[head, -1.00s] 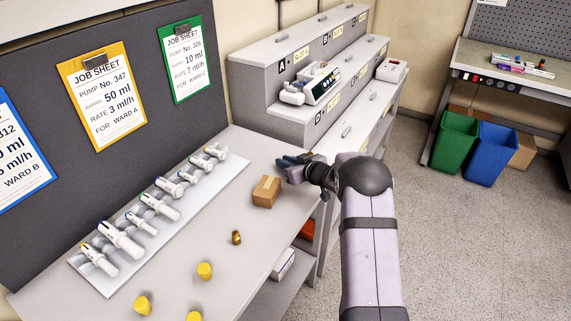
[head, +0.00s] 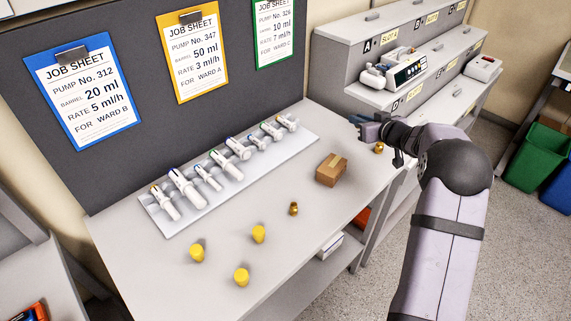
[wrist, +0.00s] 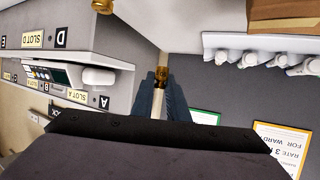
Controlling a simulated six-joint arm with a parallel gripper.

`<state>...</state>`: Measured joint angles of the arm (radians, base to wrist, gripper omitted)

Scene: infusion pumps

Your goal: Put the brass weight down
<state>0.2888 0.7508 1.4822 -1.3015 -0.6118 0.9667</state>
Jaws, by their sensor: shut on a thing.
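My gripper (head: 358,122) is over the far right end of the bench, by the slot rack. In the wrist view its dark fingers (wrist: 160,92) are shut on a small brass weight (wrist: 162,74) at their tips. The fingers hide this weight in the head view. A second brass piece (head: 379,148) shows just below the gripper at the bench's right edge. Another brass piece (head: 294,208) stands on the bench in front of the cardboard box. I cannot tell whether the held weight touches the surface.
A cardboard box (head: 331,170) stands left of my gripper. A white tray (head: 150,212) holds several syringes. Three yellow pieces (head: 258,234) stand at the front. The slot rack (head: 335,62) with a pump (head: 405,72) is behind. Bare bench (head: 345,126) lies around the gripper.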

